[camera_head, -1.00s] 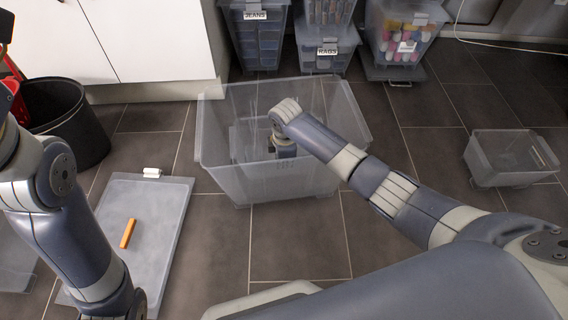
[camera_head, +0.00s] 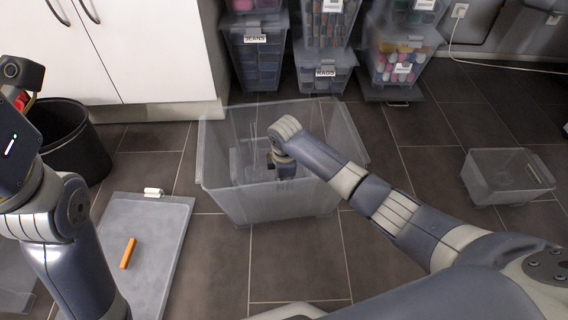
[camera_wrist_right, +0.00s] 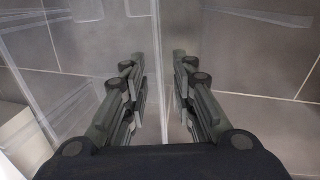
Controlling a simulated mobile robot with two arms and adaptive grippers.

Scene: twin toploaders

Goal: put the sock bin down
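A large clear open-topped bin (camera_head: 215,180) stands upright on the floor at the middle of the head view. Its label is too blurred to read, so I cannot tell whether it is the sock bin. A smaller clear container (camera_head: 240,163) seems to show inside it. My right arm reaches over the large bin, with the right gripper (camera_head: 284,160) pointing down, partly seen through or behind plastic. In the right wrist view the two fingers of the right gripper (camera_wrist_right: 160,95) are apart, with a clear plastic edge (camera_wrist_right: 155,45) between or beyond them. Only dark parts near my left wrist show; its fingertips are not clear.
A clear lid (camera_head: 150,235) with an orange stick (camera_head: 128,252) lies at front left. A black basket (camera_head: 65,140) stands by white cabinets (camera_head: 150,50). Labelled clear bins (camera_head: 325,75) are stacked at the back. A small clear bin (camera_head: 508,178) stands right, with bare floor around it.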

